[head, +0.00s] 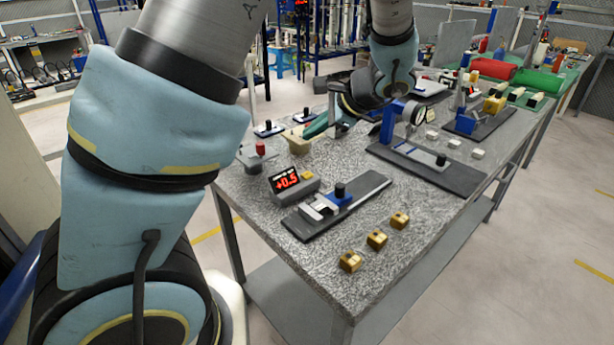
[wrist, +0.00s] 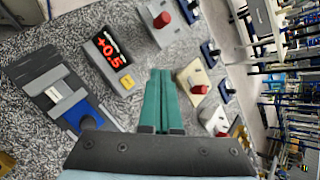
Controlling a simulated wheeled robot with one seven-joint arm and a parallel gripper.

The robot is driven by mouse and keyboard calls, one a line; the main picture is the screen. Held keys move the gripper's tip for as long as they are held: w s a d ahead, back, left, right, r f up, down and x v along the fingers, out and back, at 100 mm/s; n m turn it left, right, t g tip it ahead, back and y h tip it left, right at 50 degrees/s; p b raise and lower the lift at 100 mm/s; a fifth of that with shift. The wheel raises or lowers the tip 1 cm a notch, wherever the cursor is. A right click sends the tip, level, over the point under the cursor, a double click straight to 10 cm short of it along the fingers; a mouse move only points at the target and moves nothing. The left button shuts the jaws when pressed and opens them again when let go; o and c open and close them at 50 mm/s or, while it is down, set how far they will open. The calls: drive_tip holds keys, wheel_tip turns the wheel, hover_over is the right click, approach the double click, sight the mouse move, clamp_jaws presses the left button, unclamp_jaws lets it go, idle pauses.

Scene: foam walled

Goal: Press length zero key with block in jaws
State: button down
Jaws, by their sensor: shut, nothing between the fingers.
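The length readout (head: 292,180) is a small grey box with a black screen showing +0.5 in red. In the wrist view the readout (wrist: 108,50) lies left of my fingers, with a small yellowish key (wrist: 127,82) on its face. The length gauge (head: 335,207) stands beside it on a dark base, with grey jaws, a blue slider and a black knob.
Several brass blocks (head: 377,238) sit along the bench's near edge. A grey box with a red knob (wrist: 165,22) and a cream box with a red knob (wrist: 193,82) stand near my fingers. A dial gauge stand (head: 388,122) is farther back. Bare bench lies around the readout.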

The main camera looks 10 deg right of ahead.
drive_tip(key=b, duration=0.6)
hover_over(311, 179)
drive_tip(key=shift+f, duration=4)
drive_tip(key=shift+f, duration=0.1)
drive_tip(key=shift+f, duration=0.3)
drive_tip(key=shift+f+b, duration=0.5)
drive_tip(key=shift+r, duration=0.15)
drive_tip(key=shift+d+r+p, duration=0.1)
drive_tip(key=shift+r+p, duration=0.65)
drive_tip(key=shift+r, duration=0.05)
wheel_tip(311, 179, up, 5)
drive_tip(key=p, duration=0.4)
